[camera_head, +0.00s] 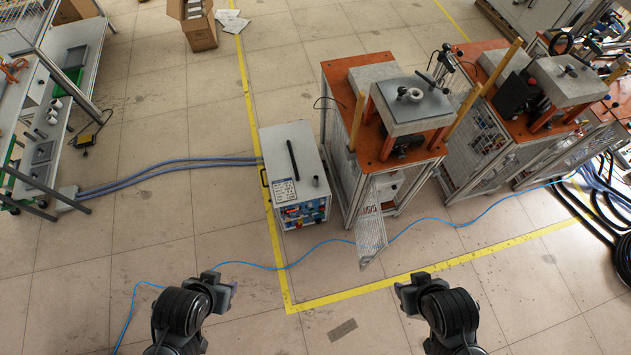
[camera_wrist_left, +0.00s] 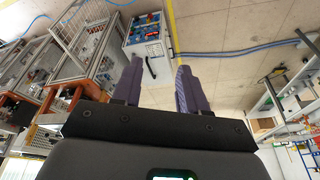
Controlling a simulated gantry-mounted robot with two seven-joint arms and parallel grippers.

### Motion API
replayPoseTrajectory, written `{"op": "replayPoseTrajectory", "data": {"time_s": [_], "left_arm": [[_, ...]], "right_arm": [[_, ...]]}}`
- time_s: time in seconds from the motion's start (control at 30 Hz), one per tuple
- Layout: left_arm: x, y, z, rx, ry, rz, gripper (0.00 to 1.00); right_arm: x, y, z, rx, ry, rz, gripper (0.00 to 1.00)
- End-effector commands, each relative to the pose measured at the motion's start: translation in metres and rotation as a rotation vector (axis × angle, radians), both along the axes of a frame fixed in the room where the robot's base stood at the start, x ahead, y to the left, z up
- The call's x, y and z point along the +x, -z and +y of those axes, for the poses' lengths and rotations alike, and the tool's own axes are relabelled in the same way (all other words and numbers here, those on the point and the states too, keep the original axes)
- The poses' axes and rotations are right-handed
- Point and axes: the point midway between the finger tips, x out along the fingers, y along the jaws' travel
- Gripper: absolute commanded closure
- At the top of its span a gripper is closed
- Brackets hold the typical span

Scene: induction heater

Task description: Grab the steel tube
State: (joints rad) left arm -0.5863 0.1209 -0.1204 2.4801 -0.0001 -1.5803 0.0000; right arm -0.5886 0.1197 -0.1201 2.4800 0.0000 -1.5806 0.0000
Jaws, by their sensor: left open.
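No thing in view is clearly the steel tube. A long dark rod (camera_head: 294,159) lies on top of the grey heater box (camera_head: 285,150), and a short dark upright piece (camera_head: 316,181) stands near it. The box also shows in the left wrist view (camera_wrist_left: 158,49). A light ring (camera_head: 410,94) sits on the press top plate (camera_head: 418,104). My left gripper (camera_head: 225,284) is open and empty, well in front of the box; its two purple fingers show apart in the left wrist view (camera_wrist_left: 157,85). My right gripper (camera_head: 409,289) is at lower right, its jaws too small to read.
Orange-topped press benches (camera_head: 366,152) stand right of the box, with an open mesh door (camera_head: 371,225) in front. Blue hoses (camera_head: 160,168) run left across the floor to a shelf unit. A blue cable (camera_head: 440,221) crosses the floor. An open carton (camera_head: 197,32) stands behind.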

Motion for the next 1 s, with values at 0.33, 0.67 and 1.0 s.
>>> {"op": "replayPoseTrajectory", "data": {"time_s": [0.33,0.67,1.0], "left_arm": [[0.002,-0.001,0.000,-0.001,0.000,-0.004,0.57],[0.002,-0.001,0.000,0.000,0.000,-0.006,0.41],[0.018,-0.007,-0.003,-0.032,-0.044,-0.090,0.41]], "right_arm": [[0.003,-0.002,0.000,0.000,0.000,-0.006,0.57],[0.003,-0.002,0.000,0.001,0.000,-0.009,0.57],[0.004,-0.002,0.000,0.000,0.000,-0.009,0.57]]}}
